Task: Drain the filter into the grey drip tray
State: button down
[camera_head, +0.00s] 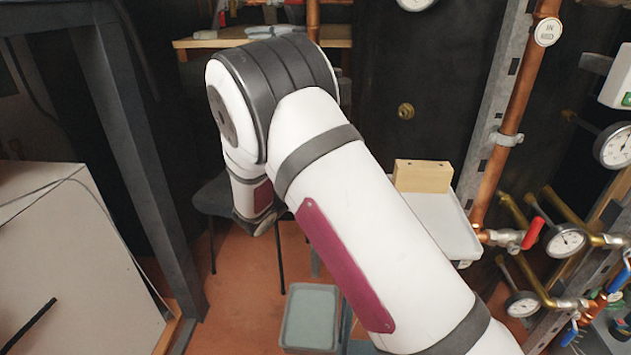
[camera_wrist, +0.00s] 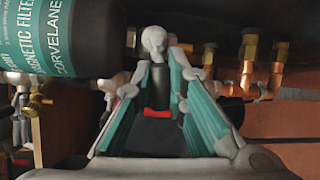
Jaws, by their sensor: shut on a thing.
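The magnetic filter (camera_wrist: 55,35) is a dark canister with a teal label at the upper left of the wrist view. My gripper (camera_wrist: 160,62) is beside and below it, its teal-padded fingers converging on a small valve part (camera_wrist: 160,85), dark with a pale rounded end and red below. The fingers are shut on this part; its exact joint to the filter is unclear. In the head view my arm hides the gripper and filter. The grey drip tray (camera_head: 309,318) is low at the bottom centre of the head view, looking empty, partly beside my arm.
Copper pipes (camera_wrist: 247,70) run right of the gripper. In the head view, gauges (camera_head: 566,241) and valves crowd the right side. A white tray (camera_head: 455,235) with a wooden block (camera_head: 423,176) stands behind my arm. A white panel (camera_head: 70,260) is at left.

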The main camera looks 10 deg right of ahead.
jog(key=shift+r+m+b, duration=0.15)
jog(key=shift+m+b, duration=0.15)
jog(key=shift+m, duration=0.1)
jog(key=shift+y, duration=0.3)
jog(key=c, duration=1.6)
grip_release()
jog(key=shift+r, duration=0.1)
